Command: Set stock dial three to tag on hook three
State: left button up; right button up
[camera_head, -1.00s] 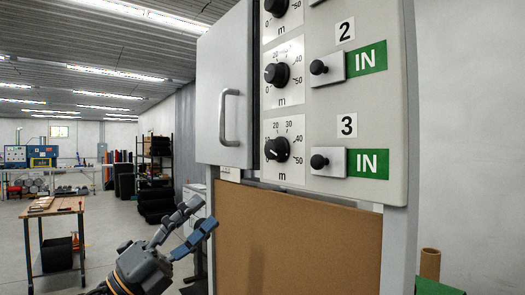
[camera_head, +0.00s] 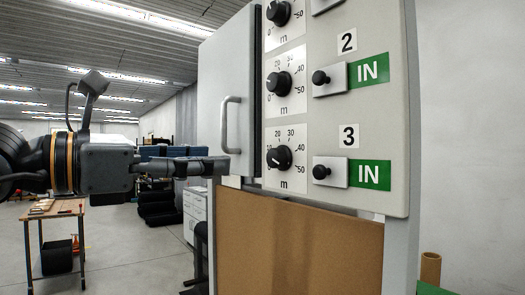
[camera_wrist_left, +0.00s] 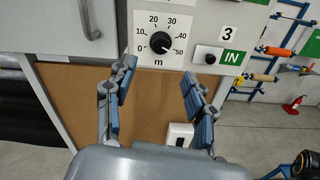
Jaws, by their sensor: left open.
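Stock dial three (camera_head: 279,157) is a black knob on a white scale plate marked in metres, lowest of the dials in the head view. It also shows at the top of the left wrist view (camera_wrist_left: 160,42); its exact setting is hard to read. Beside it are a 3 label (camera_head: 348,136), a small black knob (camera_head: 321,171) and a green IN plate (camera_head: 370,174). My left gripper (camera_wrist_left: 160,84) is open and empty, its fingers below dial three in the wrist view. In the head view it (camera_head: 222,165) points right, left of the dial. No numbered tag on a hook is readable.
A cabinet door with a grey handle (camera_head: 230,124) is just left of the dials. A brown board (camera_head: 300,240) lies below the panel. A small white block (camera_wrist_left: 180,135) shows low in the wrist view. A wooden table (camera_head: 56,209) stands at the left.

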aim_at(271, 158)
pick_arm(q)
jog(key=p+x, duration=0.3)
jog(key=x, duration=0.6)
jog(key=shift+w+d+r+p, duration=0.1)
jog(key=shift+w+d+p, duration=0.05)
jog(key=shift+d+p, duration=0.15)
jog(key=shift+w+d, duration=0.25)
jog(key=shift+d, duration=0.05)
